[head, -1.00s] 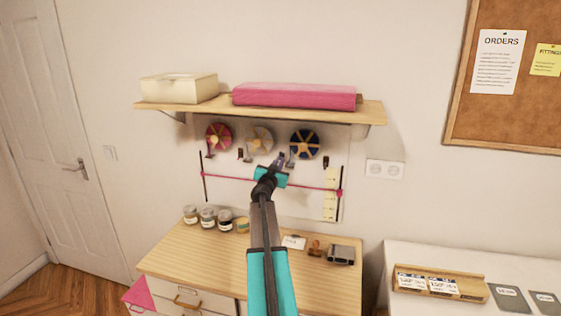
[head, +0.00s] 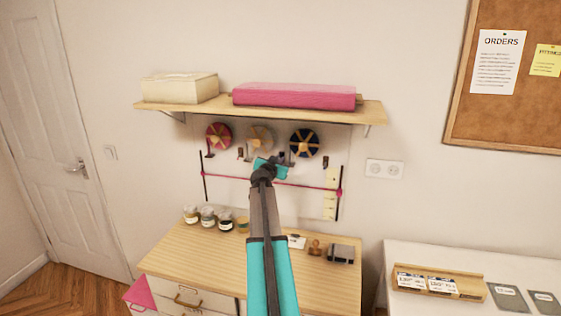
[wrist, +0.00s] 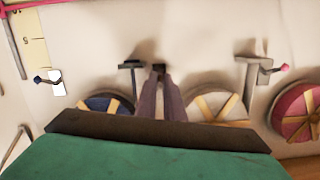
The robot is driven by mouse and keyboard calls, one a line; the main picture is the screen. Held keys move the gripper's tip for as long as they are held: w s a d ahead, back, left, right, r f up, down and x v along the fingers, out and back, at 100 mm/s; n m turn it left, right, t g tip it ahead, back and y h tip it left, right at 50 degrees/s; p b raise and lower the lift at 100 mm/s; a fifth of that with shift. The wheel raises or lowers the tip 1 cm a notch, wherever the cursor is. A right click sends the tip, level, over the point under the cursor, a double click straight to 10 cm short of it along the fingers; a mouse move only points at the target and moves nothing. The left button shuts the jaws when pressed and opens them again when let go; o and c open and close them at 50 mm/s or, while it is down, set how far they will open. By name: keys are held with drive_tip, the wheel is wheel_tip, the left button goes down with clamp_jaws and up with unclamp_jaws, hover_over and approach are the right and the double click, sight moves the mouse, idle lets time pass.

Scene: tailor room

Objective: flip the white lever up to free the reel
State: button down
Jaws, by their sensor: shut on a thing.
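The cream reel (head: 260,138) hangs on the wall panel between a pink reel (head: 218,136) and a blue reel (head: 304,143). In the wrist view, which looks upside down, the cream reel (wrist: 225,107) is right of my fingers and the blue reel (wrist: 108,103) left. My gripper (wrist: 159,80) is shut, its fingers close together, with a small dark end at the tips. This appears to be the white lever, mostly hidden by the fingers; its colour and angle cannot be told. A dark bracket (wrist: 131,66) stands close beside the fingers.
A pink-knobbed lever (wrist: 284,68) and a blue-knobbed lever (wrist: 40,79) flank my gripper. The wooden shelf (head: 222,108) overhangs the reels. Several jars (head: 208,217) stand on the cabinet top (head: 195,256).

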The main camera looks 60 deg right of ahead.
drive_tip(key=shift+w+d+r+g+y, duration=0.1)
drive_tip(key=shift+w+r+g+y, duration=0.1)
drive_tip(key=shift+r+y, duration=0.45)
drive_tip(key=shift+w+d+r+g+y, duration=0.1)
drive_tip(key=shift+r+g+y, duration=0.15)
drive_tip(key=shift+y, duration=0.7)
drive_tip(key=c, duration=2.2)
unclamp_jaws()
drive_tip(key=shift+a, duration=0.1)
drive_tip(key=shift+s+f, duration=0.1)
drive_tip(key=shift+f, duration=0.05)
drive_tip(key=shift+a, duration=0.1)
drive_tip(key=b+v, duration=0.4)
drive_tip(key=v, duration=0.9)
drive_tip(key=shift+a+r, duration=0.25)
drive_tip(key=shift+r, duration=0.1)
